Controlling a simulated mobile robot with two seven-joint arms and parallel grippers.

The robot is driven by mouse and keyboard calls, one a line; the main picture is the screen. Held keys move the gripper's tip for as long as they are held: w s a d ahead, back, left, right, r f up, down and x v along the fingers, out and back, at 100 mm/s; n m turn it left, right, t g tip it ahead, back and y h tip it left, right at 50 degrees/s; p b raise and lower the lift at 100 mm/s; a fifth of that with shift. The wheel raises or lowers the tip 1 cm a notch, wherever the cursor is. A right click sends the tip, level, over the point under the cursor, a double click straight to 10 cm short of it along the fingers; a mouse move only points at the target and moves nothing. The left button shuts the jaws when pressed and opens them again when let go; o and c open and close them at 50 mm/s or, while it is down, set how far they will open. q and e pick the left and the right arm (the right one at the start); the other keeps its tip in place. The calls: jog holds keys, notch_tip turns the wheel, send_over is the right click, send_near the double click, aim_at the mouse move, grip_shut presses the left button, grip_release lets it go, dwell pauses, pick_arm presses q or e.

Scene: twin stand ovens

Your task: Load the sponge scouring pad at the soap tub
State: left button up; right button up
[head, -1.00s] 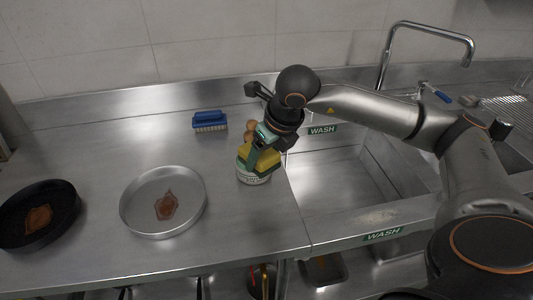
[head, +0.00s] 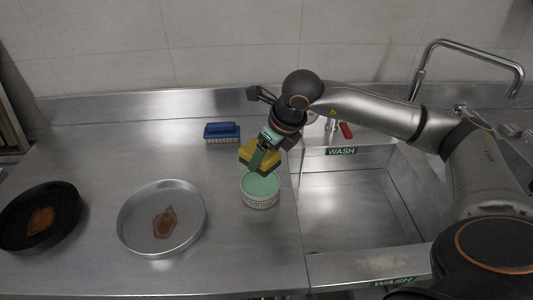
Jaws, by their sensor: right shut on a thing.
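My right gripper (head: 264,150) is shut on the sponge scouring pad (head: 256,158), which is yellow with a green side. The pad is held tilted just above the far side of the soap tub (head: 261,201). The tub is a round white container with printed lettering, filled with pale green soap. Its open top shows clearly below the pad, and the two look apart. My left gripper is not in view.
A blue brush (head: 222,133) lies behind the tub to the left. A silver pan (head: 128,240) and a black pan (head: 13,240), each with a brown stain, stand at left. The wash sink (head: 355,205) with its tap (head: 417,75) is at right.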

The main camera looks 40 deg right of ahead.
aim_at(262, 184)
jog(key=shift+f+b, duration=1.5)
jog(key=shift+f, duration=1.45)
jog(key=shift+f+b, duration=0.55)
jog(key=shift+s+f+b, duration=0.15)
jog(key=shift+b, duration=0.2)
dwell(0.4)
jog(key=shift+r+p, duration=2.1)
jog(key=shift+r, duration=1.6)
jog(key=shift+f, duration=0.1)
